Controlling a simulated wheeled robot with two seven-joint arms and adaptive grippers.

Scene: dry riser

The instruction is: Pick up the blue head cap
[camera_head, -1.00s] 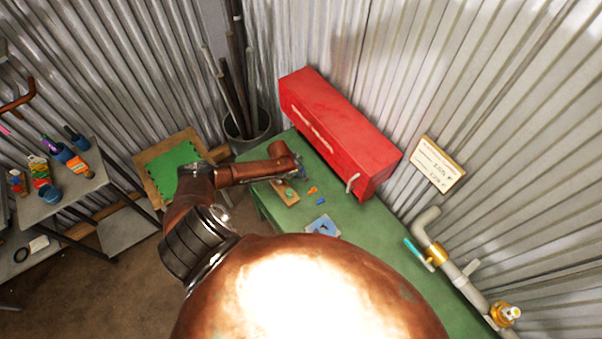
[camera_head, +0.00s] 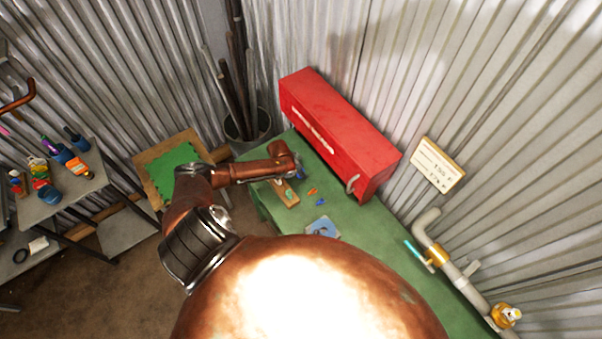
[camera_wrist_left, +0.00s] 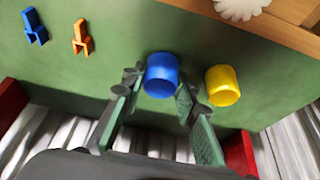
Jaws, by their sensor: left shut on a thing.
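The blue head cap (camera_wrist_left: 162,72) is a short blue cylinder. In the left wrist view it sits between the two fingers of my left gripper (camera_wrist_left: 160,88), which is shut on it. A yellow cap (camera_wrist_left: 222,86) of similar shape is just to its right, apart from the blue one. In the head view my left gripper (camera_head: 301,171) is over the far part of the green table (camera_head: 375,245), near the red box; the cap is too small there to make out clearly. My right gripper is not in view.
A red box (camera_head: 335,120) stands along the table's back. Small blue (camera_wrist_left: 35,27) and orange (camera_wrist_left: 81,37) clips lie on the green top. A wooden board (camera_wrist_left: 282,32) with a white toothed piece (camera_wrist_left: 240,8) is close by. Pipes with valves (camera_head: 437,254) run along the right wall.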

